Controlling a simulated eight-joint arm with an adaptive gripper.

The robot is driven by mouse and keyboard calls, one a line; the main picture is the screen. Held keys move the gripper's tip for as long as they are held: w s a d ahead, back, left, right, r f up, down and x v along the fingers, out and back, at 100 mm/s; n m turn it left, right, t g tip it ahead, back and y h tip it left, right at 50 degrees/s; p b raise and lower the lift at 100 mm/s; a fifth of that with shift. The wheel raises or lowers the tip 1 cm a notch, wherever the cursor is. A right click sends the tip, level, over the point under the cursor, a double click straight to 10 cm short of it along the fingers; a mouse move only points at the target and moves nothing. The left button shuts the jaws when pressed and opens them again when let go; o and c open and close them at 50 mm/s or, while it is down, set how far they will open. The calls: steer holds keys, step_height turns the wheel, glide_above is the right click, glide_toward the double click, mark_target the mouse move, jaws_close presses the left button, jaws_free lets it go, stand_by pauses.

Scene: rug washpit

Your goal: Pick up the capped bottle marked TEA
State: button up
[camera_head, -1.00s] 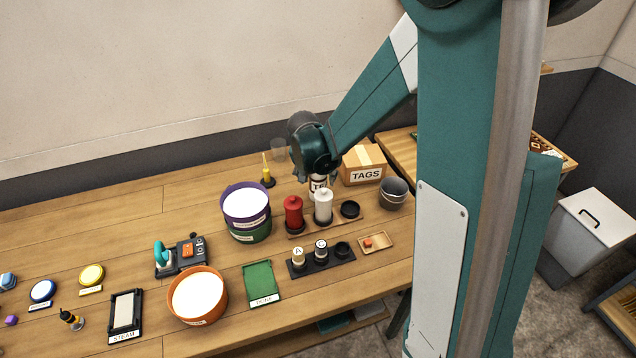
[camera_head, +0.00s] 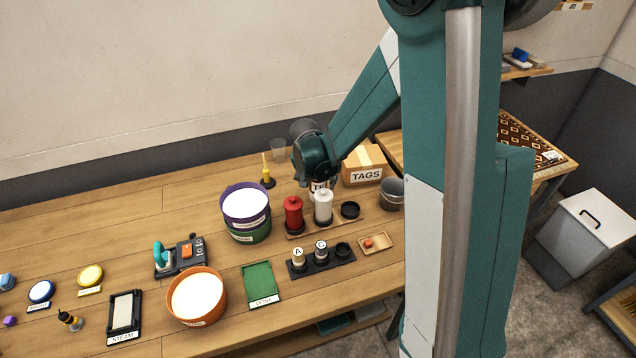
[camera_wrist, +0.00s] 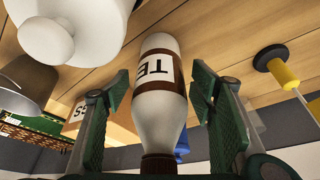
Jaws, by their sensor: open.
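The capped bottle (camera_wrist: 158,110) is white with brown bands and a label reading "TE", the rest of the word out of sight. In the wrist view it lies between the two green fingers of my gripper (camera_wrist: 160,105), with its brown cap toward the palm. The fingers are open, one on each side, and a gap shows at least on the left. In the head view only a bit of the bottle (camera_head: 318,185) shows under my gripper (camera_head: 322,188), behind the white bottle.
A white bottle (camera_head: 323,207) and a red bottle (camera_head: 293,213) stand close in front. The TAGS box (camera_head: 364,168) is just to the right, with a grey bucket (camera_head: 391,194) beyond. Stacked purple and green tubs (camera_head: 246,218) and a yellow-handled tool (camera_head: 267,172) are to the left.

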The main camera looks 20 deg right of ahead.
steer(key=c, duration=1.3)
steer(key=shift+r, duration=0.1)
steer(key=shift+r+p, duration=0.65)
steer(key=shift+r, duration=4.25)
